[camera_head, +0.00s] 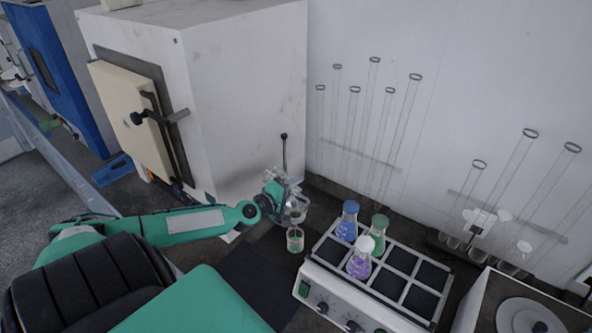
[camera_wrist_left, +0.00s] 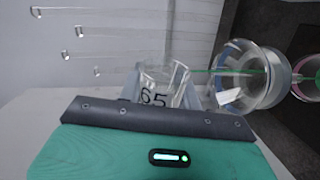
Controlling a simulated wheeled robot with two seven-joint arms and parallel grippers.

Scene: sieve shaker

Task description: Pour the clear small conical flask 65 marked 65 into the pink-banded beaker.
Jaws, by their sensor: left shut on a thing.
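My left gripper (camera_head: 284,190) is shut on the clear small conical flask, whose dark 65 mark shows in the left wrist view (camera_wrist_left: 160,92). The flask looks tilted; in the head view the gripper partly hides it. A thin green streak, apparently liquid, runs rightward from the flask in the wrist view. It crosses a round clear glass vessel (camera_wrist_left: 246,76) with a white patch. The pink-banded beaker (camera_head: 295,240) stands just below the gripper; a pinkish rim of it shows at the wrist view's right edge (camera_wrist_left: 308,77). My right gripper is not in view.
Tall glass tubes (camera_head: 385,130) stand along the wall. A large white oven (camera_head: 235,95) stands behind my left arm.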

